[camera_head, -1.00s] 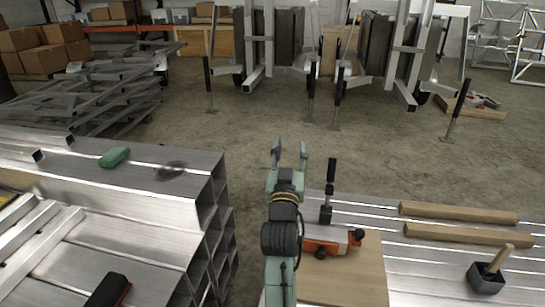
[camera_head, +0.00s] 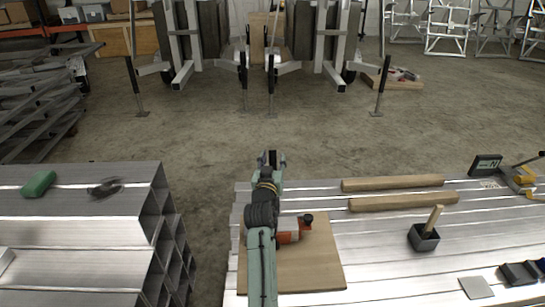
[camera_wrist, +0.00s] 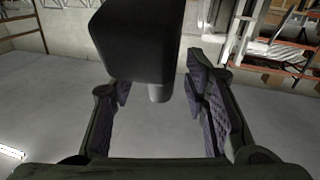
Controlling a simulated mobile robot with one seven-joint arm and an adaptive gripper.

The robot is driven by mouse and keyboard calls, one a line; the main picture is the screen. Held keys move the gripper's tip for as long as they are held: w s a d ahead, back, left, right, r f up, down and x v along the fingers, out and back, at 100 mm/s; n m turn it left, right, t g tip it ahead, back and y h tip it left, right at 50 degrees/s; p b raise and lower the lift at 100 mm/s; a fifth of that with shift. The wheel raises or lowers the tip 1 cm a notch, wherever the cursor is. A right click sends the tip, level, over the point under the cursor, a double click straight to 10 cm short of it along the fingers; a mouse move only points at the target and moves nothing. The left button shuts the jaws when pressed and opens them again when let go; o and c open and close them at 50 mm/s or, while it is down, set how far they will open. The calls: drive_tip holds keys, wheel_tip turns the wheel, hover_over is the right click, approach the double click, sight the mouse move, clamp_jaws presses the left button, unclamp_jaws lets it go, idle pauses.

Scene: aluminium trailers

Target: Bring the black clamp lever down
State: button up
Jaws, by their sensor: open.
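The orange clamp (camera_head: 289,230) sits on a wooden board (camera_head: 318,270) on the aluminium bench, partly hidden behind my arm. Its lever cannot be made out in the head view. In the wrist view a large black block, seemingly the clamp lever's grip (camera_wrist: 135,40), stands close to the camera with a short grey rod beneath it. My gripper (camera_wrist: 159,85) is open, its fingers on either side of the lever with gaps showing; contact is not visible. In the head view my gripper (camera_head: 271,158) is above the far edge of the bench.
Two wooden bars (camera_head: 393,183) and a mallet (camera_head: 424,237) lie right of the board. A dark meter (camera_head: 486,165) is at the far right. A stack of aluminium tubes (camera_head: 80,210) stands left, across a floor gap. Trailer frames stand behind open floor.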

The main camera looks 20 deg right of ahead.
drive_tip(key=shift+w+d, duration=0.25)
drive_tip(key=shift+w, duration=0.25)
clamp_jaws()
idle(0.6)
